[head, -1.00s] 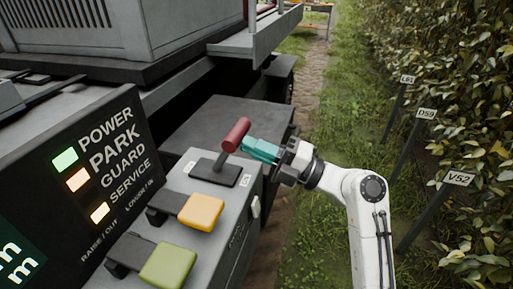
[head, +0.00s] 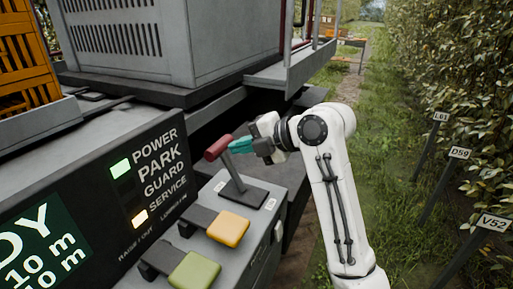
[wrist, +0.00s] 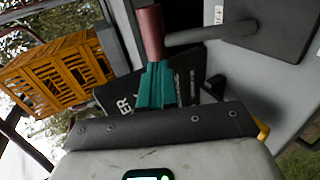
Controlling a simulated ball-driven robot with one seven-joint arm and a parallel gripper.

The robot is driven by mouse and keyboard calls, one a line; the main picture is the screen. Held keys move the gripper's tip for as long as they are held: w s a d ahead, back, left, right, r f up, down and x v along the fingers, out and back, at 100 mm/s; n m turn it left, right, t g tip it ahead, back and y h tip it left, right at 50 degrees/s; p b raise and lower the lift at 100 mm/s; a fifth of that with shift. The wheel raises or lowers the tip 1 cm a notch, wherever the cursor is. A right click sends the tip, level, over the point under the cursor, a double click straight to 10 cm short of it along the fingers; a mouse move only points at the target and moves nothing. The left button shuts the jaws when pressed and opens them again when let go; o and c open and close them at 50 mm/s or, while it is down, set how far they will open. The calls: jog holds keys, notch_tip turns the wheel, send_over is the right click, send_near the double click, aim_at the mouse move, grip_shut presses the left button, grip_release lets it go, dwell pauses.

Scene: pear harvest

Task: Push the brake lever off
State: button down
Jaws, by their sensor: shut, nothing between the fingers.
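The brake lever (head: 231,170) has a red grip and a grey shaft on a dark base plate on top of the grey control box. It tilts to the left, toward the lettered panel. My gripper (head: 232,147) is shut, its teal fingers empty, with the tips at the right end of the red grip and seemingly touching it. In the wrist view the red grip (wrist: 150,32) lies straight ahead of the shut fingers (wrist: 155,85). On the panel, the PARK lamp (head: 127,190) is dark, and the POWER lamp (head: 121,168) is green.
A yellow pedal-like switch (head: 230,228) and a green one (head: 194,270) sit on the box in front of the lever. The SERVICE lamp (head: 139,218) is lit. An orange crate (head: 28,60) stands at the upper left. Row signs (head: 494,223) and a hedge line the right.

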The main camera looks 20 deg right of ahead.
jog(key=shift+w+a+g+h, duration=0.5)
jog(key=shift+w+a+h, duration=0.1)
jog(key=shift+w+a, duration=0.1)
jog(key=shift+w+a+f, duration=0.15)
jog(key=shift+w+a, duration=0.5)
jog(key=shift+a+f, duration=0.1)
jog(key=b, duration=0.2)
send_near(219, 147)
jog(key=v, duration=0.3)
jog(key=shift+d+r, duration=0.25)
jog(key=shift+r, duration=0.1)
